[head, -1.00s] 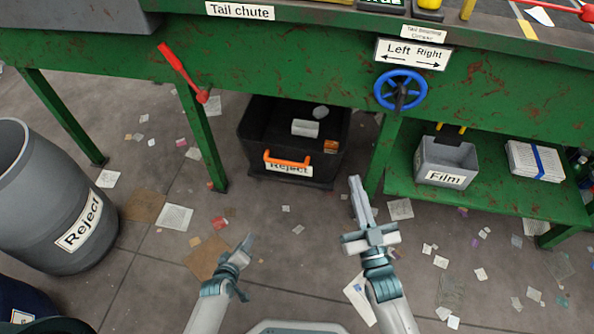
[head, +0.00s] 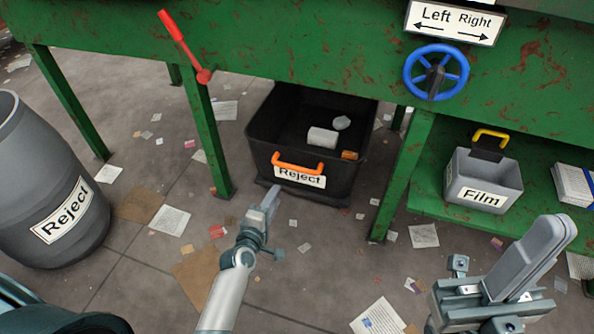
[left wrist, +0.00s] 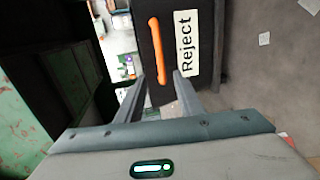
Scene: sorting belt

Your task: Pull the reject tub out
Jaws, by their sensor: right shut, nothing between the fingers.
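The reject tub (head: 262,165) is a black bin under the green bench, with a white "Reject" label and an orange handle (head: 297,163) on its front. A white block, a pale round piece and an orange piece lie inside. My left gripper (head: 272,200) is just in front of and below the handle, not touching it. In the left wrist view its two fingers (left wrist: 158,80) are apart, with the orange handle (left wrist: 156,47) ahead of the gap and nothing between them. My right gripper (head: 553,235) is at the lower right, shut and empty, away from the tub.
Green bench legs (head: 210,140) and (head: 403,175) stand on either side of the tub. A grey reject barrel (head: 30,190) stands at the left. A Film bin (head: 470,200) sits on the low shelf at right. The floor before the tub holds only flat scraps.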

